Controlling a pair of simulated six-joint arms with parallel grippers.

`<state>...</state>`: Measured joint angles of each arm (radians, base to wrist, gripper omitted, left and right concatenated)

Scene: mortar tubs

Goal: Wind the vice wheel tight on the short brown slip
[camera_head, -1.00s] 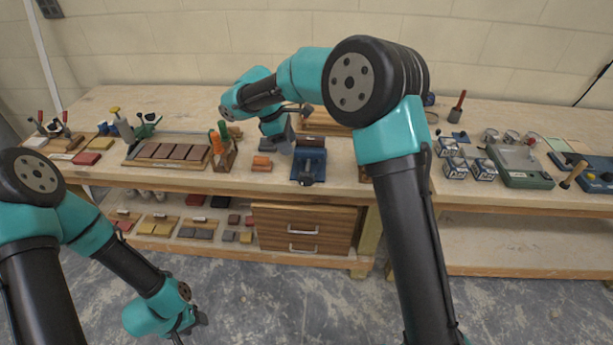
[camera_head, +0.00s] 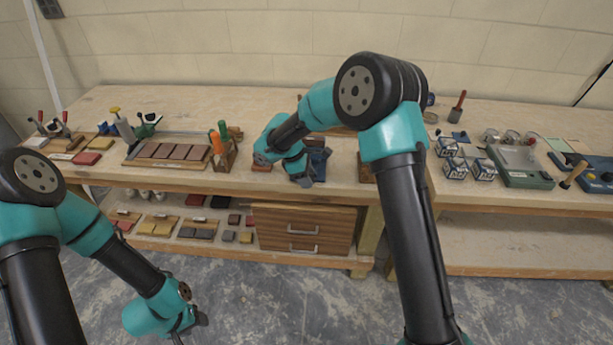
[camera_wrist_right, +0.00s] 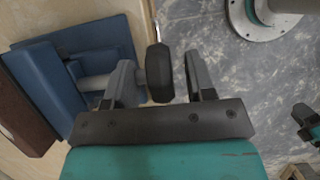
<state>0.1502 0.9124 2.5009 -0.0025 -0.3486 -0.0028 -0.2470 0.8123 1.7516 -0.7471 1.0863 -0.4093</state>
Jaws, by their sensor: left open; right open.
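The blue vice (camera_head: 319,158) stands at the bench's front edge, largely hidden by my right wrist in the head view. In the right wrist view, the vice (camera_wrist_right: 92,48) shows its blue jaws, its screw and the black wheel (camera_wrist_right: 159,72). My right gripper (camera_wrist_right: 162,82) is open; the wheel appears between its fingers, closer to the left one. Contact cannot be told. A dark brown piece (camera_wrist_right: 22,105) lies along the vice's left side; whether it is the short slip is unclear. In the head view, my right gripper (camera_head: 304,181) is at the vice's front. My left gripper (camera_head: 188,326) is open, low above the floor.
A rack with orange and green handles (camera_head: 222,153) stands left of the vice, beside a board of brown slips (camera_head: 168,151). Drawers (camera_head: 303,228) are below the bench edge.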

